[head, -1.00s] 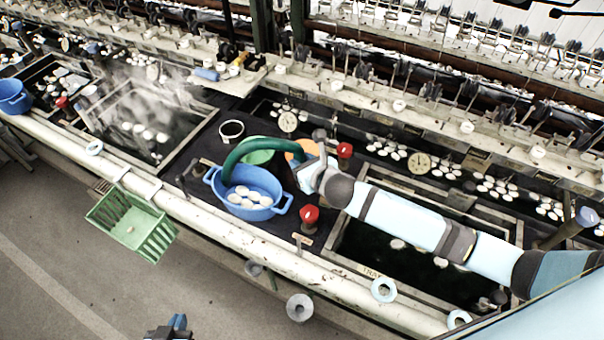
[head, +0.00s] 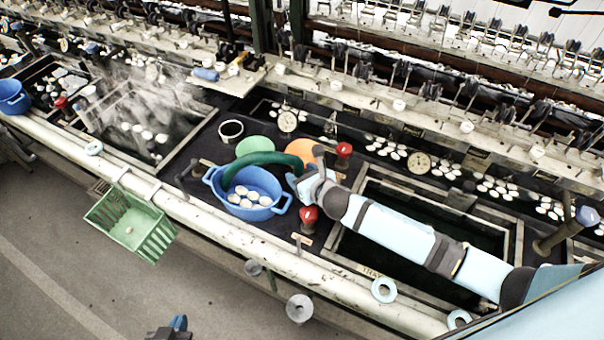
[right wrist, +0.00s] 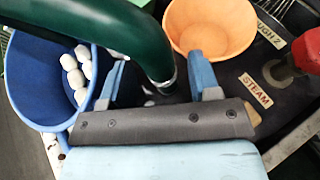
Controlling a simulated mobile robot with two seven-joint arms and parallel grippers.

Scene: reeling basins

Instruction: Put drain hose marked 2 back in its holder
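The dark green drain hose (head: 262,159) arches over the blue basin (head: 205,180), its left part dipping into the basin. My right gripper (head: 297,182) is at the hose's right end, beside the basin. In the right wrist view the hose (right wrist: 130,35) comes down with its metal-ringed end between and beyond the blue fingers of the right gripper (right wrist: 158,85). These fingers stand apart, with gaps on both sides of the hose. My left gripper (head: 172,328) shows only partly at the bottom edge; its opening is unclear. I cannot make out a 2 on the hose or identify its holder.
White cocoons (head: 249,196) lie in the blue basin. An orange bowl (head: 301,151), green bowl (head: 256,145) and red-knobbed valves (head: 308,214) stand close by. A green basket (head: 128,229) hangs on the front rail. Pale rings (head: 384,290) sit along the rail. Floor in front is open.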

